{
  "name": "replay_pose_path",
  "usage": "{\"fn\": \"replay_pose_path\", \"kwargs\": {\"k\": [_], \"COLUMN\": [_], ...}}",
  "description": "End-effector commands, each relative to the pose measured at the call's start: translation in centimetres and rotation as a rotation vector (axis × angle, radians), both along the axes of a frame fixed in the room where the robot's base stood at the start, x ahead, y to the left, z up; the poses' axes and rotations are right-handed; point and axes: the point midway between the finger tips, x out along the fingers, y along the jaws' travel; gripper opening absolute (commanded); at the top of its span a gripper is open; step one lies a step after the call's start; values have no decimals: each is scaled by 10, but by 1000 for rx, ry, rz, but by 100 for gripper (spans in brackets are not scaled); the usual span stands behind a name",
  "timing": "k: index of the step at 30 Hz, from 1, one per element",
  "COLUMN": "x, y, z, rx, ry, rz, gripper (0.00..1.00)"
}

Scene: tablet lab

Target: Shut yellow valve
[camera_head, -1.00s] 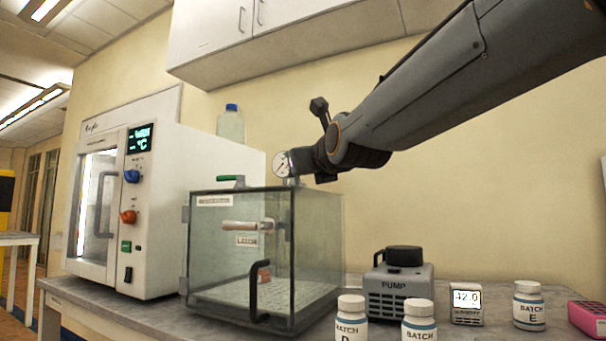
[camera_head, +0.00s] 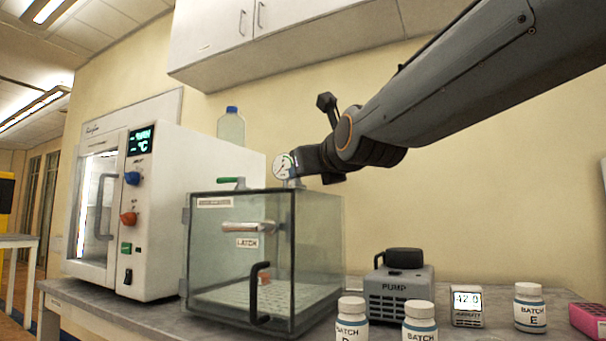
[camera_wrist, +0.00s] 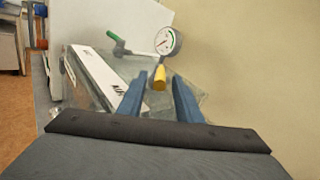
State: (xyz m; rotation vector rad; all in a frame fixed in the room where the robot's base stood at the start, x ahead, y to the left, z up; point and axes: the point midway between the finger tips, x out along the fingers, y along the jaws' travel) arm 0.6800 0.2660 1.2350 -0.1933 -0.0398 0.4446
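The yellow valve (camera_wrist: 159,78) shows in the wrist view as a short yellow handle just below the round pressure gauge (camera_wrist: 167,42). My gripper (camera_wrist: 160,84) is open, with one blue finger on each side of the handle and a gap on both sides. I cannot tell how deep the handle sits between the fingertips. In the head view my gripper (camera_head: 303,162) is beside the gauge (camera_head: 284,166), above the clear chamber (camera_head: 240,277), and the yellow valve is hidden there. A green-handled valve (camera_wrist: 115,39) is left of the gauge; it also shows in the head view (camera_head: 231,181).
The chamber has a latch handle (camera_head: 249,227) and a black door handle (camera_head: 260,292). A white oven (camera_head: 150,230) stands left, with a bottle (camera_head: 231,128) behind the chamber. A pump (camera_head: 400,289) and batch bottles (camera_head: 529,307) are at right. A wall cabinet (camera_head: 290,45) hangs above.

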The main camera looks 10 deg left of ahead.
Motion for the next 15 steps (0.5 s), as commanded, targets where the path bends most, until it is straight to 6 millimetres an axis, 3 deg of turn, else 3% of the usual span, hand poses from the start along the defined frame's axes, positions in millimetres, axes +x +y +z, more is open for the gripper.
{"fn": "replay_pose_path", "kwargs": {"k": [3,15], "x": [-23,-36], "y": [-11,-18], "z": [0,3], "rx": [1,-3], "ry": [-3,0], "rz": [1,-5], "gripper": [32,32]}}
